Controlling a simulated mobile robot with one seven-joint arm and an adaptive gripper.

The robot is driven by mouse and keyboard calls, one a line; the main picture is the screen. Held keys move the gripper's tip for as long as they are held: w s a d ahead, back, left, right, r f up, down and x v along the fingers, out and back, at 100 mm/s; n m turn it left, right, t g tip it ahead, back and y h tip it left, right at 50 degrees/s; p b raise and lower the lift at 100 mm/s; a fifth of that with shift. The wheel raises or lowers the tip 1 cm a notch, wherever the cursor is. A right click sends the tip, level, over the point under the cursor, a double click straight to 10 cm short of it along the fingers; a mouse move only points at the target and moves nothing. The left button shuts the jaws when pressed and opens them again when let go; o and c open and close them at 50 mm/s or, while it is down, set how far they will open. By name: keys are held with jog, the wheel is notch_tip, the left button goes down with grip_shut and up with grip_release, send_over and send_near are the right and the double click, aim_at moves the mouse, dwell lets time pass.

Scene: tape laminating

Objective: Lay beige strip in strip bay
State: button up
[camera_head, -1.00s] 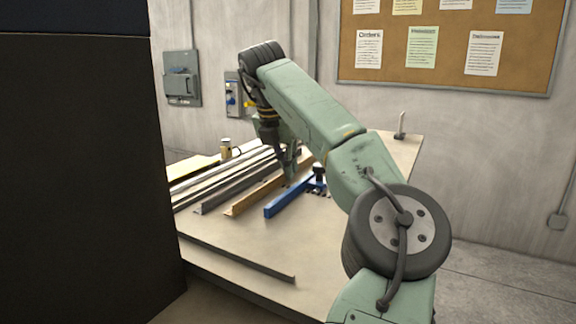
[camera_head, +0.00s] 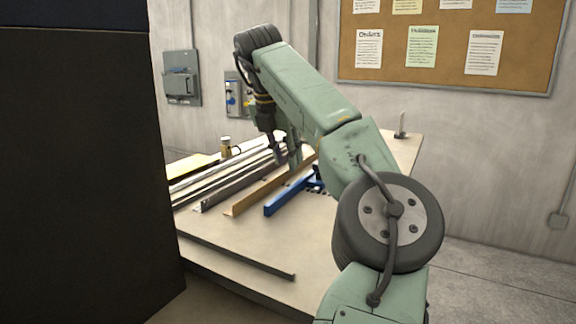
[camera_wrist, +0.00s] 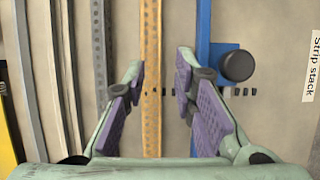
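The tan, beige-looking strip (camera_head: 264,193) lies lengthwise on the table among parallel strips. In the wrist view this strip (camera_wrist: 151,95) runs from top to bottom between the fingers. My gripper (camera_wrist: 160,66) is open, with purple-padded fingers on either side of the strip and a gap to each. In the head view my gripper (camera_head: 287,158) is over the far part of the strips, partly hidden by the arm. I cannot tell which place is the strip bay.
A blue bar (camera_wrist: 203,40) with a black knob (camera_wrist: 237,66) lies just right of the tan strip. A dark grey perforated strip (camera_wrist: 99,50) and paler strips lie to the left. A "Strip stack" label (camera_wrist: 313,66) is at right. The table front (camera_head: 225,240) is largely clear.

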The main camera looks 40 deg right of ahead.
jog(key=v, duration=0.5)
jog(key=shift+f, duration=0.1)
dwell(0.6)
